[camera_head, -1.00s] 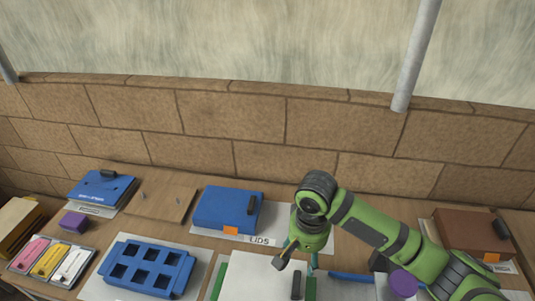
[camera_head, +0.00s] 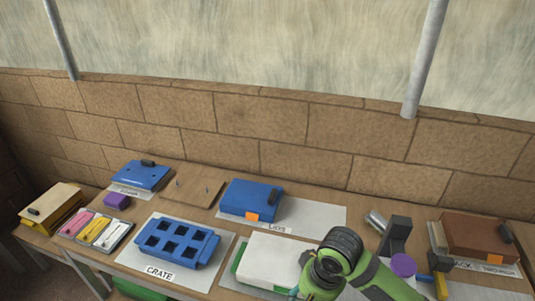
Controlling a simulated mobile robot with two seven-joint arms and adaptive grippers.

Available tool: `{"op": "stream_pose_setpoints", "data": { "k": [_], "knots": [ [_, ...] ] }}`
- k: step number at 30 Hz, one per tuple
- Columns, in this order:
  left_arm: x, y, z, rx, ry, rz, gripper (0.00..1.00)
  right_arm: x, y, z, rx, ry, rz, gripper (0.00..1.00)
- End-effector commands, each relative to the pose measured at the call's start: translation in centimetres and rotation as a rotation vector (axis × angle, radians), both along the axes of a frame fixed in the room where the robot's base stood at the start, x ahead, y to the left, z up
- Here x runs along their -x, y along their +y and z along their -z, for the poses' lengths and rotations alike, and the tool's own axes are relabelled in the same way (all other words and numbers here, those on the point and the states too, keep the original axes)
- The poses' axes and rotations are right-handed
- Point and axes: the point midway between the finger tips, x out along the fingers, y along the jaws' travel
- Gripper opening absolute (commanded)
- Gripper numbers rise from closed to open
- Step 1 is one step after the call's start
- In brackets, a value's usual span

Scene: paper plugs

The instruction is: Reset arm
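My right arm (camera_head: 345,265), green with dark joint bands, comes in at the bottom right. Its wrist is low, over the right edge of a white block or pad with a green base (camera_head: 272,258). My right gripper is mostly hidden below the wrist and cut off by the bottom edge, so I cannot tell whether it is open or holds anything. My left arm and gripper are not in view.
A blue crate (camera_head: 178,241) with square pockets sits on the CRATE sheet at left. A blue lidded box (camera_head: 250,199) is behind. At right are a dark stand (camera_head: 396,236), a purple round piece (camera_head: 403,265) and a brown box (camera_head: 474,236). A brick wall backs the table.

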Motion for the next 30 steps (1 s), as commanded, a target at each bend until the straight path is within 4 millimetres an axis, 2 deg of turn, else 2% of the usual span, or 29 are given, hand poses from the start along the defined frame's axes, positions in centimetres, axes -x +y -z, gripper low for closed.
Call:
{"op": "stream_pose_setpoints", "data": {
  "k": [1,5,8,10,19,23,30],
  "knots": [
    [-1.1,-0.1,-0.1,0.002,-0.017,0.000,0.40,0.9,0.7,0.6,-0.027,-0.009,-0.029,0.59],
    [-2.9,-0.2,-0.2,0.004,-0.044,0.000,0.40,2.7,1.8,1.5,-0.090,-0.066,-0.102,0.59],
    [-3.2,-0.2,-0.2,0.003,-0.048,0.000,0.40,4.5,1.9,2.3,-0.127,-0.128,-0.148,0.59],
    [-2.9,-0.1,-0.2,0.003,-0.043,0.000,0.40,5.7,1.3,2.8,-0.132,-0.177,-0.167,0.59],
    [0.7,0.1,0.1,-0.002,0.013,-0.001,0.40,10.1,-4.1,4.2,-0.017,-0.278,-0.201,0.59],
    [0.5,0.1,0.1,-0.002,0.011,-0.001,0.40,11.9,-6.4,4.5,0.047,-0.283,-0.211,0.59],
    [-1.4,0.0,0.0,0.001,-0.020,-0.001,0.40,15.2,-10.6,5.0,0.176,-0.264,-0.236,0.59]
  ]
}}
